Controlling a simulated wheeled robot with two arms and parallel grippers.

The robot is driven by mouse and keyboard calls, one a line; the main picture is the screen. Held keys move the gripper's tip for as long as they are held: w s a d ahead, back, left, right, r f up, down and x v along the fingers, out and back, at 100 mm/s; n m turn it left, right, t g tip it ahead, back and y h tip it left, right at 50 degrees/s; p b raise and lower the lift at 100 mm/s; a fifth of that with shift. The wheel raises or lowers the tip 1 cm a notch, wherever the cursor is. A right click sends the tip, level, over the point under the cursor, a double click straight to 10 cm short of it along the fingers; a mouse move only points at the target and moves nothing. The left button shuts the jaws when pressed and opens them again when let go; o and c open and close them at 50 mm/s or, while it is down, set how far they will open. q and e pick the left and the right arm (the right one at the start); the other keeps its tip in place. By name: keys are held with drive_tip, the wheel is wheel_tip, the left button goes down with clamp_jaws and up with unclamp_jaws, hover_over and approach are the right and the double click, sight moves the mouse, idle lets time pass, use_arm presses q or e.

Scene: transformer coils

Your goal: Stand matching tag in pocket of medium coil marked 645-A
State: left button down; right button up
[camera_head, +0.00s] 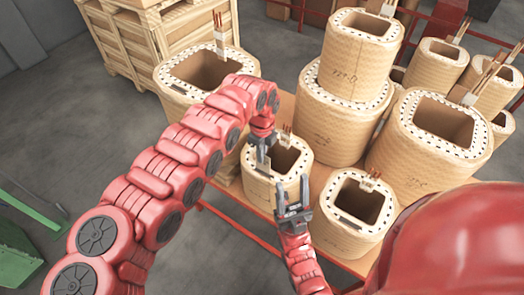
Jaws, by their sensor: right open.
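My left gripper (262,163) points down at the near left rim of a small coil (292,160) in the middle of the table. I cannot tell whether its jaws are shut or hold a tag. My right gripper (293,192) is open, with its fingers up, in front of that coil's near side and hiding part of it. A pale tag (369,182) stands at the rim of another small coil (343,232) to the right. A stacked coil (355,68) has a mark like 729-D. I cannot read 645-A on any coil.
The coils stand close together on a red-framed table (232,190). A large coil (190,98) is at the left, and others crowd the right. A wooden crate (150,45) stands behind. Bare floor (80,130) lies at the left, with a green object (15,255) at the edge.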

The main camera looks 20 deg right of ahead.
sight(262, 166)
use_arm(q)
drive_tip(key=shift+f+b, duration=2)
drive_tip(key=shift+f, duration=0.4)
drive_tip(key=c, duration=1)
unclamp_jaws()
drive_tip(key=shift+r, duration=0.15)
drive_tip(key=shift+w+r, duration=0.1)
drive_tip(key=shift+r, duration=0.25)
wheel_tip(262, 166, up, 16)
drive_tip(key=b, duration=0.4)
drive_tip(key=shift+r+b, duration=0.2)
drive_tip(key=shift+b, duration=0.1)
